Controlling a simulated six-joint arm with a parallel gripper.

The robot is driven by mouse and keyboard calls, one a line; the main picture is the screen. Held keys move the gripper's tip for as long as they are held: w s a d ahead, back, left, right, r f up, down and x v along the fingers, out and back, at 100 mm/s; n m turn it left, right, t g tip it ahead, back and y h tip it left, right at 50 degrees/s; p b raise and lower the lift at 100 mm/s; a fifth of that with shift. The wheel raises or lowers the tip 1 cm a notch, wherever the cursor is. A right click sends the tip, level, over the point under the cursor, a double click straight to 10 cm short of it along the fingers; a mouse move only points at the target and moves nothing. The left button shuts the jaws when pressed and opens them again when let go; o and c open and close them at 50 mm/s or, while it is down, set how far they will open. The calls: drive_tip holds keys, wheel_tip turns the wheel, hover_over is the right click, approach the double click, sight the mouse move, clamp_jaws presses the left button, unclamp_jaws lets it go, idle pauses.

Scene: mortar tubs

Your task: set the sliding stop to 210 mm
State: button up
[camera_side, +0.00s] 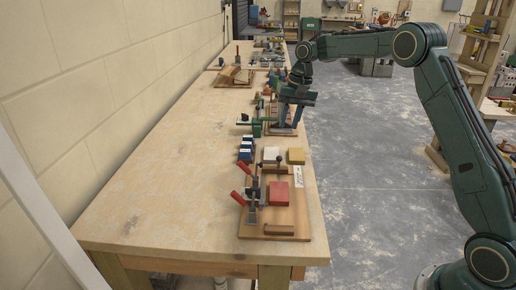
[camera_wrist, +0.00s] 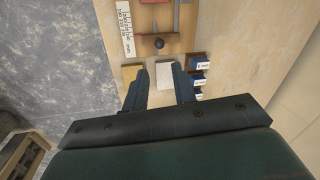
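The sliding stop is a wooden bar with a dark knob (camera_side: 278,161) across the far end of a wooden board (camera_side: 246,226). The knob also shows in the wrist view (camera_wrist: 158,43), with the bar (camera_wrist: 173,41) under it. A white scale strip (camera_side: 298,177) runs along the board's edge beside the stop; it shows in the wrist view (camera_wrist: 126,30), its figures too small to read surely. My gripper (camera_side: 281,123) is over the bench beyond the board, apart from the stop. In the wrist view its two fingers (camera_wrist: 160,84) are spread, with nothing held.
A cream block (camera_side: 271,154) and a yellow block (camera_side: 296,155) lie just beyond the board. Blue labelled blocks (camera_side: 246,148) stand to the left. A red block (camera_side: 279,193) and red-handled clamps (camera_side: 238,198) are on the board. A green clamp (camera_side: 257,122) is near my gripper.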

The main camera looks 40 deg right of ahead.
sight(279, 158)
drive_tip(key=shift+w+d+f, duration=0.1)
drive_tip(key=shift+f, duration=0.1)
drive_tip(key=shift+f, duration=0.1)
drive_tip(key=f, duration=0.4)
drive_tip(key=w+a+f, duration=0.1)
drive_tip(key=f, duration=0.4)
drive_tip(key=a+f, duration=0.1)
drive_tip(key=f, duration=0.3)
drive_tip(key=shift+w+a+f, duration=0.1)
drive_tip(key=shift+w+f, duration=0.1)
drive_tip(key=shift+w, duration=0.05)
drive_tip(key=shift+c, duration=0.5)
clamp_jaws()
